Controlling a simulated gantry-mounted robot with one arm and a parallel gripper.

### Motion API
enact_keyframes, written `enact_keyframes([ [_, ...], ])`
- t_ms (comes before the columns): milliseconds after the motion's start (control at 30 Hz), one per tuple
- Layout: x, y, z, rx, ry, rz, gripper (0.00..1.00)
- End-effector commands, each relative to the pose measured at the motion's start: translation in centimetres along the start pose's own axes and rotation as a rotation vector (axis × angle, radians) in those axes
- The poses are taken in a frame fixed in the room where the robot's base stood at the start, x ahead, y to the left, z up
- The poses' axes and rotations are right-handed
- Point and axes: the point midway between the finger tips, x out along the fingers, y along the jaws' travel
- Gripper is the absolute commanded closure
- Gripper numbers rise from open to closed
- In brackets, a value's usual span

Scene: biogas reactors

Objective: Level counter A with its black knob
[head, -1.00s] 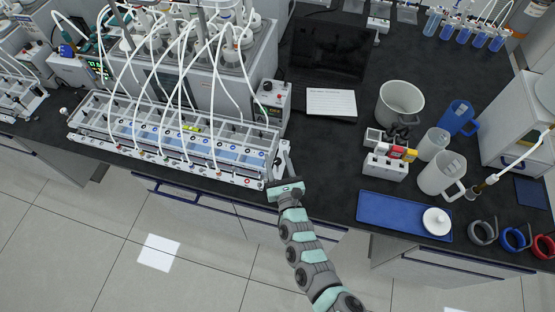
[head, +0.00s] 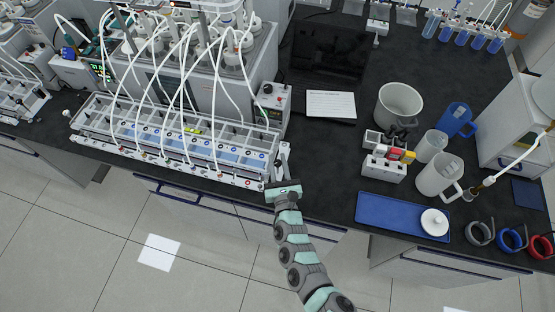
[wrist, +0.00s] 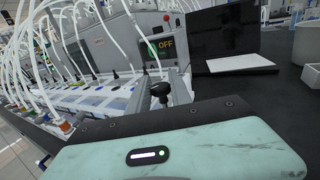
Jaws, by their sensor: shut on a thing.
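Counter A, a long white frame with clear compartments (head: 170,140), sits on the black bench at the left of the head view. It also shows in the wrist view (wrist: 95,97). My gripper (head: 283,160) is at the frame's front right corner. In the wrist view, the black knob (wrist: 160,90) stands between my two grey fingers (wrist: 160,86), and my gripper is shut on it. The knob is too small to make out in the head view. The level indicator cannot be made out.
A grey control box (head: 271,106) stands just behind the frame's right end; its display reads OFF in the wrist view. White tubes (head: 185,75) arch over the frame. A laptop (head: 327,50), a paper sheet (head: 331,104) and a blue tray (head: 402,216) lie to the right.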

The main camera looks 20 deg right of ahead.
Motion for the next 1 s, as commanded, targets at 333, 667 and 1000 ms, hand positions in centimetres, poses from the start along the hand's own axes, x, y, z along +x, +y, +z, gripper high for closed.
enact_keyframes([
  [333,-0.07,0.13,-0.01,-0.002,0.003,-0.057,1.00],
  [667,-0.09,0.09,-0.04,-0.002,0.004,-0.057,0.57],
  [1000,-0.43,0.07,-0.10,-0.003,0.005,-0.057,0.56],
])
